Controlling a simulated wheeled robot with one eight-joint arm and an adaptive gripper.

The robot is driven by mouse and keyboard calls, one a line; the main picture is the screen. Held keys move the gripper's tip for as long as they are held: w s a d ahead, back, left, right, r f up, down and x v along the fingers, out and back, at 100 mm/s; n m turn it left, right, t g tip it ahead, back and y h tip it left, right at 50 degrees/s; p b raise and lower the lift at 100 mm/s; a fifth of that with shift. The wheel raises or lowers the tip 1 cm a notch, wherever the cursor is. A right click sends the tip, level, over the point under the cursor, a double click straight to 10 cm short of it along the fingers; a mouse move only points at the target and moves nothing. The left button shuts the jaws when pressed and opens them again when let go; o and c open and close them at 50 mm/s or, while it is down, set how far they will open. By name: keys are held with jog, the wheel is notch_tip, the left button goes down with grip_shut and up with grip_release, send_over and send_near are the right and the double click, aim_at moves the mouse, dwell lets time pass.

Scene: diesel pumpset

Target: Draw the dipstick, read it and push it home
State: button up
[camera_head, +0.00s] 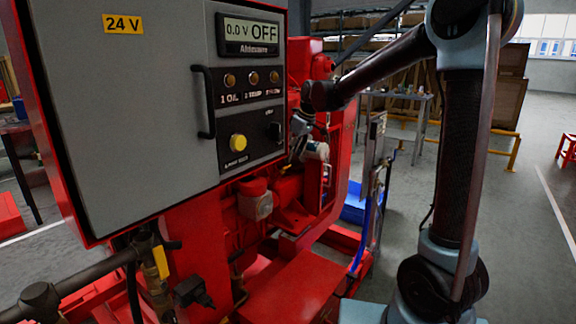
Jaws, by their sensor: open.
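The red diesel pumpset (290,190) stands in the middle of the view, partly behind a grey control cabinet (110,90). My arm reaches in from the right, and its wrist bends down beside the cabinet's right edge. My gripper (296,152) is small and dark there, close to the red engine side. It is open, and no object shows in it. A small pale loop (327,174) shows on the engine to the right of my gripper; I cannot tell whether it is the dipstick handle. No dipstick can be made out for certain.
The cabinet display (249,34) reads 0.0 V OFF, above several lamps and a yellow button (238,143). Pipework (80,290) fills the lower left. A blue bin (356,205) and a grey stand (374,165) are right of the engine.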

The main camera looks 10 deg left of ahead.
aim_at(288, 166)
jog(key=shift+x, duration=3)
jog(key=shift+r, duration=0.1)
grip_shut()
jog(key=s+d+r, duration=0.2)
jog(key=d+r, duration=0.4)
jog(key=r, duration=0.2)
jog(key=shift+r, duration=0.35)
jog(key=shift+s, duration=0.1)
grip_release()
jog(key=v, duration=1.1)
jog(key=shift+d+r, duration=0.25)
jog(key=shift+r, duration=0.05)
